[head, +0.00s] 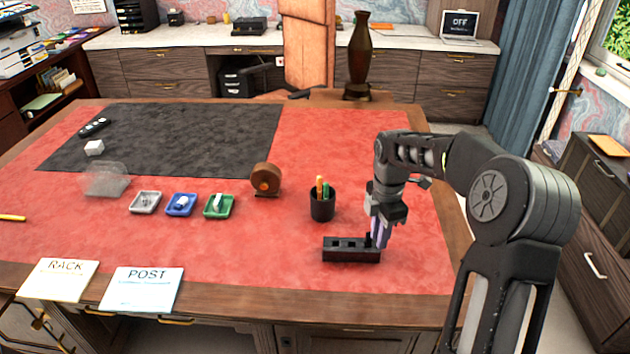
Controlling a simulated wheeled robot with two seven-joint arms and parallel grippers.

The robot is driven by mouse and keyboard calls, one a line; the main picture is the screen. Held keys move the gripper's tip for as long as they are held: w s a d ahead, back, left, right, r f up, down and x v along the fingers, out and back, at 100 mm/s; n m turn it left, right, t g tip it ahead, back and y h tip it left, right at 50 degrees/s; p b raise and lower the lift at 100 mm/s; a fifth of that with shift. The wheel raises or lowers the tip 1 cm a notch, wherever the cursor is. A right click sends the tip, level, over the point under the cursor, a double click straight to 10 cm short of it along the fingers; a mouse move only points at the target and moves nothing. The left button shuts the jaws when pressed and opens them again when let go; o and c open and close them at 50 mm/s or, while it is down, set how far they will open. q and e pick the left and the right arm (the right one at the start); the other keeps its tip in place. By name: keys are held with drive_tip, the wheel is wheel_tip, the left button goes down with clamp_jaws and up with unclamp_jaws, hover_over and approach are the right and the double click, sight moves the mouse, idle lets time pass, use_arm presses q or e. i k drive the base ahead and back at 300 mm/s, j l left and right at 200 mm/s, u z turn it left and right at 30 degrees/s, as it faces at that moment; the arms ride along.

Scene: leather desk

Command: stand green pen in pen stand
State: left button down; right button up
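A dark round cup (322,208) stands upright on the red desk top, left of my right gripper. An orange pen (319,187) and a green pen (327,190) stick up out of it. A low black block (345,254) with openings in its top, which looks like a pen stand, lies in front of the cup. My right gripper (379,237) points down at the block's right end, with purplish parts at its tips. Whether it touches the block, or holds anything, I cannot tell. My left gripper is out of view.
A tape dispenser (266,180) and small grey (145,203), blue (181,205) and green (219,206) trays stand left of the cup. RACK (59,280) and POST (141,290) cards lie at the front edge. A tall vase (359,60) stands behind. The red surface around the block is clear.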

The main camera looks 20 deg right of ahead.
sight(341, 249)
drive_tip(key=i, duration=0.95)
